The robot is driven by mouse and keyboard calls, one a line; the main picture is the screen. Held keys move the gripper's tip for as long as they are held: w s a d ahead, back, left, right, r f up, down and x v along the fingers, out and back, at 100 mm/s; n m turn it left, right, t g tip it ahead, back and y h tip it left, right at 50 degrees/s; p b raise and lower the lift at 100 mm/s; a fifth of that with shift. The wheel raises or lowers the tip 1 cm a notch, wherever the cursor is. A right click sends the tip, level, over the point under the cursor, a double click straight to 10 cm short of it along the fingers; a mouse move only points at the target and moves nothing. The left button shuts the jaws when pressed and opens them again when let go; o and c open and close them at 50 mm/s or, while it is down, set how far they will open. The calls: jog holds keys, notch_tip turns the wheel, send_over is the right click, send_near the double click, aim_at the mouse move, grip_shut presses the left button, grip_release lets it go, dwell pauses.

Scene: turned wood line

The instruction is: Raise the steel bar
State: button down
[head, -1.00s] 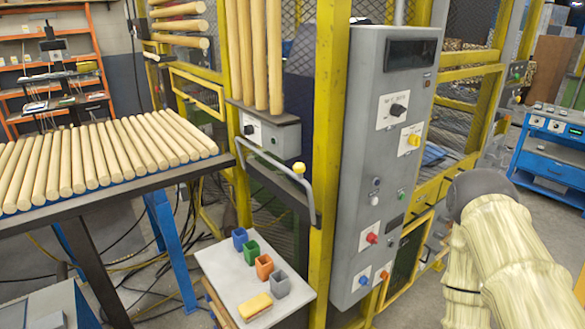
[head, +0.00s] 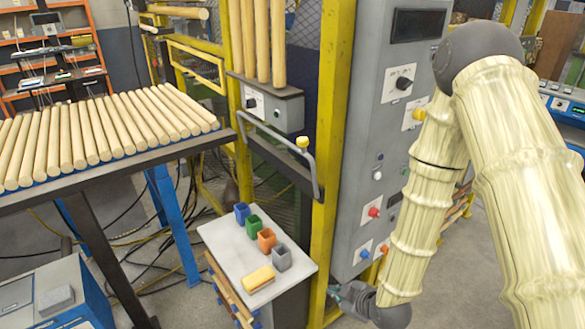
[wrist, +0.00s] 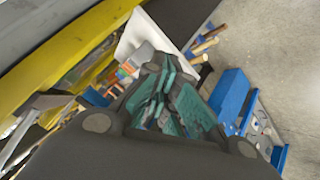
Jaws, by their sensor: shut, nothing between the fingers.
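The steel bar (head: 277,132) is a bent grey bar with a yellow knob, mounted by the yellow post at the centre of the head view. It runs from the grey control box to the right, then bends down. My gripper (head: 335,293) is low in the head view, below and right of the bar and clearly apart from it. Its teal fingers (wrist: 160,82) are shut and empty in the wrist view. I cannot tell for sure whether the bar shows in the wrist view.
A small white-topped stand (head: 222,240) holds several coloured cups and a yellow-topped block (head: 258,280). A tall grey control cabinet (head: 350,215) rises behind my arm. A rack of wooden rods (head: 150,173) lies at left. Yellow posts (head: 323,230) stand close to my gripper.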

jog(key=w+a+r+n+t+y, duration=0.25)
jog(key=w+r+n, duration=0.2)
jog(key=r, duration=0.65)
jog(key=w+a+r+n+t+y, duration=0.15)
jog(key=w+a+r+n, duration=0.35)
jog(key=r, duration=0.5)
jog(key=w+a+r+n+t+y, duration=0.1)
jog(key=w+a+r+n+y, duration=0.15)
jog(key=r+n, duration=0.6)
jog(key=w+a+r+m+p, duration=0.2)
jog(key=w+r+p, duration=0.1)
jog(key=w+p, duration=0.4)
jog(key=w, duration=0.2)
jog(key=shift+w+m, duration=0.3)
jog(key=shift+m, duration=0.1)
jog(key=shift+d+y, duration=0.15)
jog(key=shift+y, duration=0.1)
